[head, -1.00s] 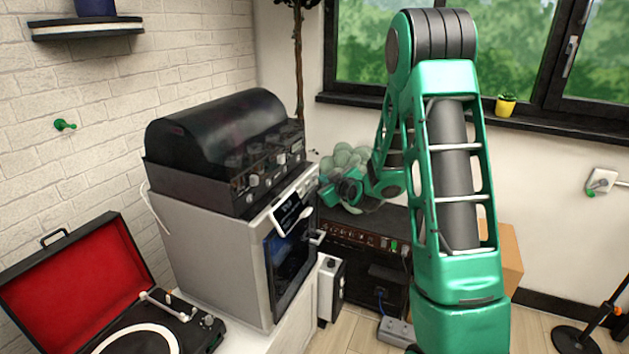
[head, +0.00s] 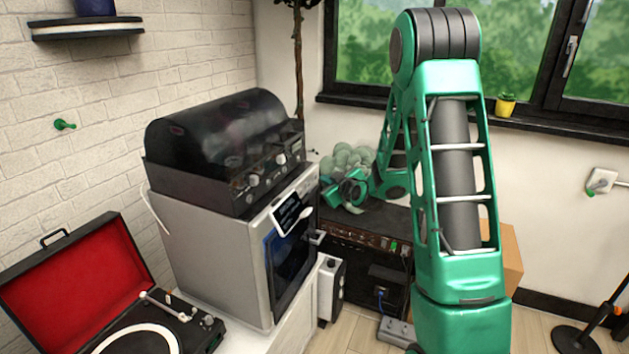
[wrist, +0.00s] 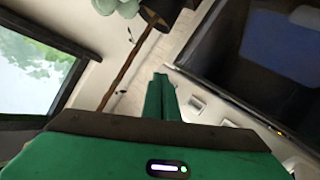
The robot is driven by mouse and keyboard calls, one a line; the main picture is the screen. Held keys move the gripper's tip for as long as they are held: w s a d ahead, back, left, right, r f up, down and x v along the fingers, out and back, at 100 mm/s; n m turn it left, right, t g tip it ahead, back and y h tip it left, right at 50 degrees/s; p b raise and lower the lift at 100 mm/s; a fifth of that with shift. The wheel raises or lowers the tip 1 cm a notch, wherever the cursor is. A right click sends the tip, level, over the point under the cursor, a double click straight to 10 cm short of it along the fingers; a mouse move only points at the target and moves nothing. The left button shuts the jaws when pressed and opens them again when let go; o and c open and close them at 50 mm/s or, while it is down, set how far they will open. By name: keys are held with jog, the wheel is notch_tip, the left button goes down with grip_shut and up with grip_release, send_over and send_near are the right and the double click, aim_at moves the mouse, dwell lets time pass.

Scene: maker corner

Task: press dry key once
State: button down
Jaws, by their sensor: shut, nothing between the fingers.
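The grey machine with a black domed lid (head: 215,245) stands at left of centre in the head view. A tilted white-framed panel with a dark display (head: 291,213) is on its front. In the wrist view, small pale square keys (wrist: 197,104) sit along the edge of a large dark surface (wrist: 245,65). Their labels cannot be read, so I cannot tell which is the dry key. My gripper (head: 328,192) is beside the machine's front in the head view. In the wrist view its green fingers (wrist: 160,80) are shut and empty, with tips close to the keys; contact cannot be told.
A red-lined record player (head: 80,285) is open at the lower left. A dark low cabinet (head: 365,222) stands behind my arm, with pale green round shapes (head: 350,155) above it. A cardboard box (head: 511,258) is at right, beneath the window.

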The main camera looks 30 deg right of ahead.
jog(key=s+d, duration=0.3)
jog(key=s, duration=0.1)
jog(key=shift+s+d, duration=0.35)
dwell(0.9)
jog(key=s+a+r+m+g, duration=0.1)
jog(key=s+a+m+g, duration=0.2)
jog(key=s, duration=1.1)
jog(key=s+a+r+m+g+y, duration=0.1)
jog(key=s+g, duration=0.6)
jog(key=s, duration=0.8)
jog(key=s+a+r+m+g, duration=0.2)
jog(key=s+a+m+g, duration=0.2)
jog(key=s, duration=1)
jog(key=a+m, duration=0.1)
jog(key=m, duration=0.1)
jog(key=shift+s+r+m+g, duration=0.25)
jog(key=shift+r+m+g, duration=0.15)
